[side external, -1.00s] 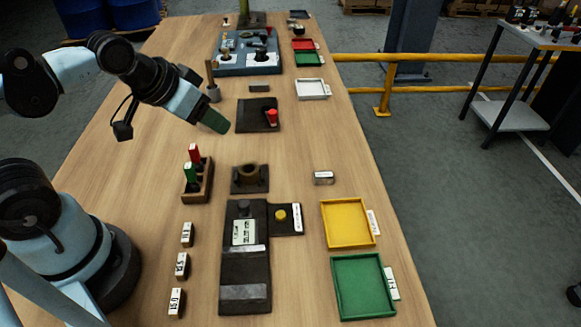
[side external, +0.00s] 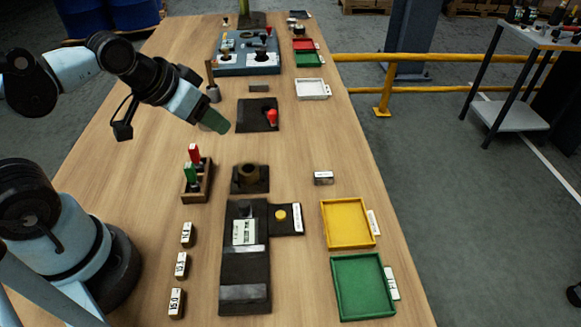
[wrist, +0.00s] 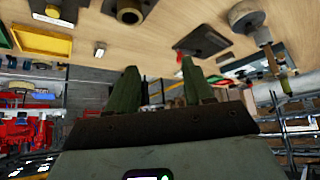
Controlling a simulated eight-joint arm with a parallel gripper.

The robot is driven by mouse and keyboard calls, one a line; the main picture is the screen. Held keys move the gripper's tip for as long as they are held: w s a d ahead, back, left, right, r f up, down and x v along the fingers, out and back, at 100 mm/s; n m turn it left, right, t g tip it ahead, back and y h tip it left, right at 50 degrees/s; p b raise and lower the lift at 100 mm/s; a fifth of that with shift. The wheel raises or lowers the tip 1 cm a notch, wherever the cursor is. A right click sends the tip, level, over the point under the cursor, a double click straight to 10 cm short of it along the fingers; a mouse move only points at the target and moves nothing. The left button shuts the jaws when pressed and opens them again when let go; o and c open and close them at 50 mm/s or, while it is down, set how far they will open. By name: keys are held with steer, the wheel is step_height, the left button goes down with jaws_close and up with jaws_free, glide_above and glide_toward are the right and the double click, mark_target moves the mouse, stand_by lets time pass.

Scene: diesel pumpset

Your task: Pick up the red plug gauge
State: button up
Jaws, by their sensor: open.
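The red plug gauge (side external: 194,153) stands upright in a small wooden rack (side external: 205,190), behind a green plug gauge (side external: 190,174). Only its red upper part shows clearly in the side view. My gripper (side external: 215,121) is above the table, beyond the rack and up to its right, apart from both gauges. In the wrist view, its two green fingers (wrist: 157,80) are spread with nothing between them. I cannot make out the rack or the red gauge in the wrist view.
A dark plate with a red knob (side external: 271,117) lies close to the right of my gripper. A dark block with a round collar (side external: 249,174) is right of the rack. Yellow (side external: 348,245) and green (side external: 338,290) trays lie front right. Table is clear between rack and dark plate.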

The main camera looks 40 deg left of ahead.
steer(key=shift+c, duration=0.3)
steer(key=n+g, duration=0.5)
steer(key=n, duration=1.5)
glide_above(193, 146)
steer(key=shift+d+r, duration=0.25)
steer(key=shift+d, duration=0.2)
steer(key=n, duration=0.2)
steer(key=n+g, duration=0.1)
steer(key=n, duration=0.1)
steer(key=a+n+g, duration=0.1)
steer(key=n, duration=0.2)
steer(key=shift+s+a+r, duration=0.1)
steer(key=shift+s+r, duration=0.1)
steer(key=shift+s, duration=0.15)
steer(key=shift+f, duration=3.4)
steer(key=shift+w+f, duration=0.15)
steer(key=shift+f, duration=0.75)
steer(key=shift+w+f, duration=0.15)
steer(key=shift+f, duration=1.55)
